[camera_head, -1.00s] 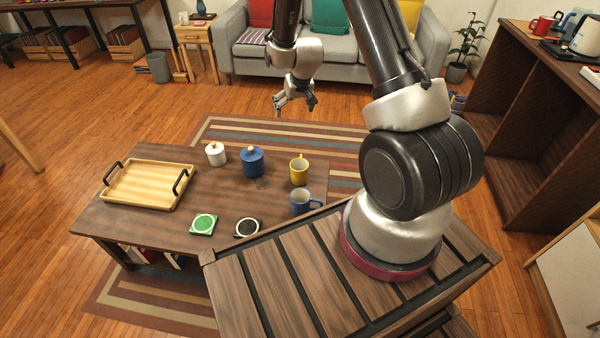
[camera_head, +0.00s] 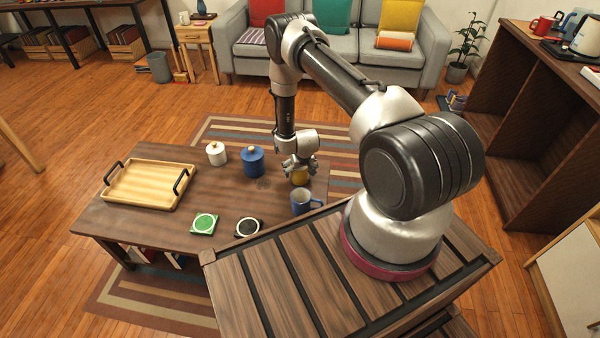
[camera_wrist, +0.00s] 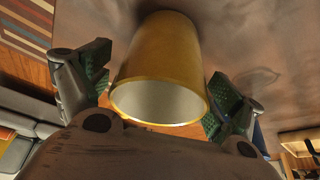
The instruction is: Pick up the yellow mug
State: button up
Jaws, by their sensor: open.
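The yellow mug (camera_head: 300,178) stands on the dark wooden coffee table (camera_head: 150,221), near its right edge. In the head view, my gripper (camera_head: 299,168) is right above the mug and hides its upper part. In the wrist view, the yellow mug (camera_wrist: 165,62) is between the two green-padded fingers of my gripper (camera_wrist: 155,95). The fingers are open, one on each side, with gaps to the mug's wall. The mug's pale inside and rim show; its handle is not clearly visible.
A blue lidded jar (camera_head: 252,163) and a white lidded jar (camera_head: 216,154) stand to the left.

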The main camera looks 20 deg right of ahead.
jog(key=shift+w+f, duration=0.25)
jog(key=shift+f, duration=0.3)
jog(key=c, duration=1.3)
jog(key=shift+r, duration=0.1)
